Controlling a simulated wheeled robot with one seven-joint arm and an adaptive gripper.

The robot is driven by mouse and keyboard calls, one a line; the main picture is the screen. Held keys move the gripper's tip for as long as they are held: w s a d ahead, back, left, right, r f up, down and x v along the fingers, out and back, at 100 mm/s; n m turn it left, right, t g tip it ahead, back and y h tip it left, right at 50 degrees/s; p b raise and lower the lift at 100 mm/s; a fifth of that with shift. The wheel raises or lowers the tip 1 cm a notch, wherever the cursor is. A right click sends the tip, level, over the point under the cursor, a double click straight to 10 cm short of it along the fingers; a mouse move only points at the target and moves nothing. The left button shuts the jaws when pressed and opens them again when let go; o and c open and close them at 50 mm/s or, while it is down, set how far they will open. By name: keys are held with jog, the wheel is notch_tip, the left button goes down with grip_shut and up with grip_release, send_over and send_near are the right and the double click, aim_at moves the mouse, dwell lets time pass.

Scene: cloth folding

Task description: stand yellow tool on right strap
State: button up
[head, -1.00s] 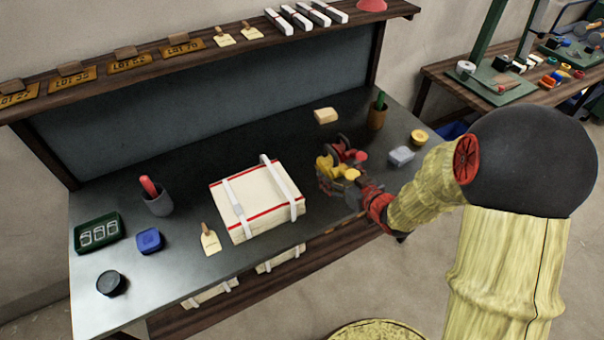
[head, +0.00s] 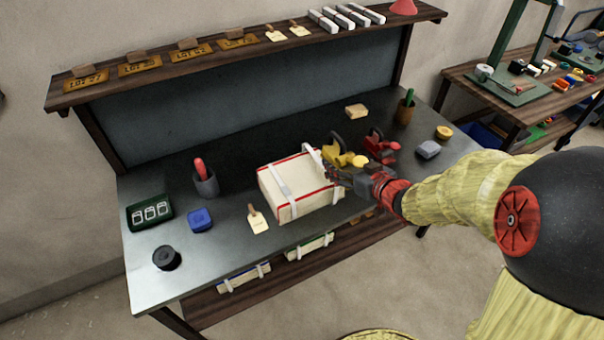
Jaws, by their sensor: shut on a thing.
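The yellow tool (head: 341,157) is in my gripper (head: 335,174), which is shut on it. It is close to the right end of a folded cream cloth bundle (head: 287,178) with red edge stripes. The white right strap (head: 312,157) crosses the bundle near that end; the gripper and tool hide its lower part. I cannot tell whether the tool touches the strap or is just above it. A white left strap (head: 281,178) crosses nearer the bundle's left end. A similar red tool (head: 380,147) stands on the bench just right of the yellow one.
The bench top (head: 235,255) is clear in front. A grey cup (head: 205,184), blue block (head: 200,219), green tray (head: 150,213), black roll (head: 166,257) and tag (head: 258,220) lie left.

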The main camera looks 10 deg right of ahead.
jog(key=d+b+x, duration=0.1)
jog(key=b+x, duration=0.2)
jog(key=x, duration=0.6)
jog(key=b, duration=0.2)
send_over(320, 169)
jog(key=f, duration=0.5)
jog(key=shift+s+d, duration=0.15)
jog(key=shift+s, duration=0.25)
jog(key=shift+w+f+b, duration=0.35)
jog(key=shift+f+b, duration=0.1)
jog(key=shift+f, duration=0.1)
jog(key=shift+w+f+b, duration=0.1)
jog(key=shift+f+b, duration=0.85)
jog(key=shift+f, duration=0.6)
jog(key=shift+f, duration=0.15)
jog(key=o, duration=2.2)
jog(key=shift+f, duration=0.1)
